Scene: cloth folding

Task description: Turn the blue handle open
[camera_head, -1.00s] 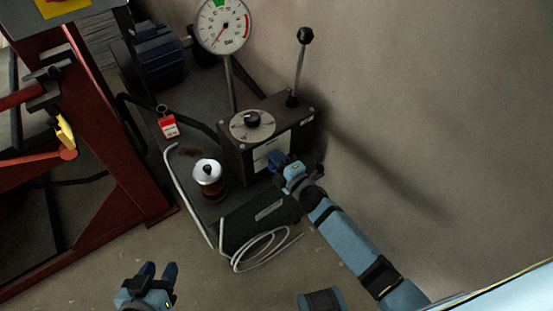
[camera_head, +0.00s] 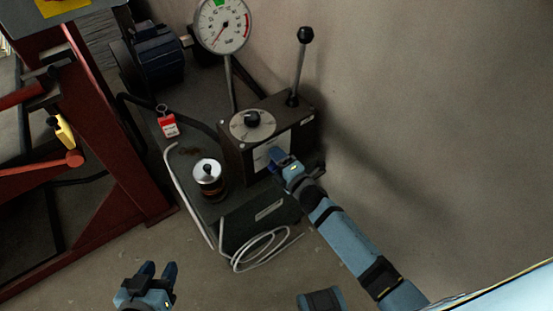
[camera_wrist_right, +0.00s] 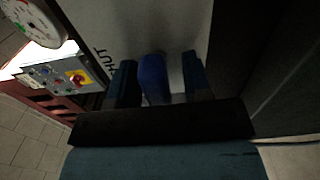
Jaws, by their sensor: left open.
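The blue handle (camera_wrist_right: 153,78) stands between the two fingers of my right gripper (camera_wrist_right: 160,82) in the right wrist view. A gap shows between the handle and the right finger; the left finger is close to it, and contact is unclear. In the head view my right gripper (camera_head: 279,160) is at the front face of the dark control box (camera_head: 240,160) and largely covers the handle. Part of a label ending in "HUT" (camera_wrist_right: 99,62) shows beside the left finger. My left gripper (camera_head: 158,271) is open and empty, low at the left, away from the box.
A round gauge (camera_head: 222,27) and a black-knobbed lever (camera_head: 298,68) rise above the box. A jar with a metal lid (camera_head: 208,178), a red tag (camera_head: 168,124) and a white coiled hose (camera_head: 262,247) are nearby. A red frame (camera_head: 115,165) stands left. A bare wall is right.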

